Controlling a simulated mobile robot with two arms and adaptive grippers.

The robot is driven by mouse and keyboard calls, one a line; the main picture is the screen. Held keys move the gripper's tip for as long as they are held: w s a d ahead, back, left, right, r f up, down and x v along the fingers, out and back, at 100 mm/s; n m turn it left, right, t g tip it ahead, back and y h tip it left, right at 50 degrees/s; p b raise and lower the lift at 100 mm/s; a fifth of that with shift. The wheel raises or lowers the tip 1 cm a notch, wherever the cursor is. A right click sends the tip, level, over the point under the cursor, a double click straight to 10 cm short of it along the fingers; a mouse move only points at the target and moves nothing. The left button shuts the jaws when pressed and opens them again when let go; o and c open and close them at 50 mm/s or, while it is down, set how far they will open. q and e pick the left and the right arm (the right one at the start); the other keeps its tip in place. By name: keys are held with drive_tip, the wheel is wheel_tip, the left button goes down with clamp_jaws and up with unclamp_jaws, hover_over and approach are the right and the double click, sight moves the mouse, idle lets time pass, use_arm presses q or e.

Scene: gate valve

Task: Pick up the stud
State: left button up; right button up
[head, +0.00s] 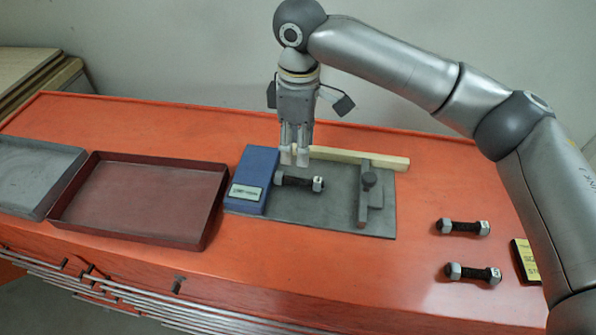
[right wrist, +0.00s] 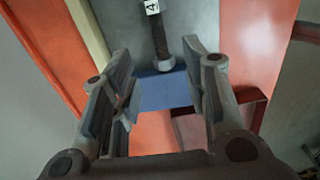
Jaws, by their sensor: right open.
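A dark stud (head: 301,181) with grey nuts at its ends lies on the grey mat, beside the blue block. In the right wrist view the stud (right wrist: 160,38) shows beyond the fingertips, with a white tag reading 4 on its far nut. Two similar studs lie on the orange bench at the right, one farther back (head: 463,227) and one nearer (head: 473,273). My right gripper (head: 294,157) is open and empty, pointing down just above the stud on the mat. Its fingers (right wrist: 160,80) stand apart in the wrist view. My left gripper is out of view.
The grey mat (head: 335,215) carries a blue labelled block (head: 256,180), a grey clamp-like fixture (head: 367,197) and a pale wooden strip (head: 385,162) along its back. A dark red tray (head: 150,190) and a grey tray (head: 35,170) stand left. A yellow-black sign (head: 525,260) is at right.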

drive_tip(key=p, duration=0.1)
hover_over(298, 179)
drive_tip(key=f, duration=0.4)
drive_tip(key=shift+w+d, duration=0.15)
drive_tip(key=shift+d, duration=0.05)
drive_tip(key=shift+f, duration=0.3)
wheel_tip(298, 179, down, 5)
drive_tip(key=shift+a+r+p, duration=0.1)
drive_tip(key=shift+a+p, duration=0.05)
drive_tip(key=shift+p, duration=0.95)
drive_tip(key=shift+f, duration=0.3)
drive_tip(key=shift+c, duration=0.7)
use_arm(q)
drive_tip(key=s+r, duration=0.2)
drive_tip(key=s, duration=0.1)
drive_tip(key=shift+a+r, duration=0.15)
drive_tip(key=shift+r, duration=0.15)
use_arm(e)
clamp_jaws()
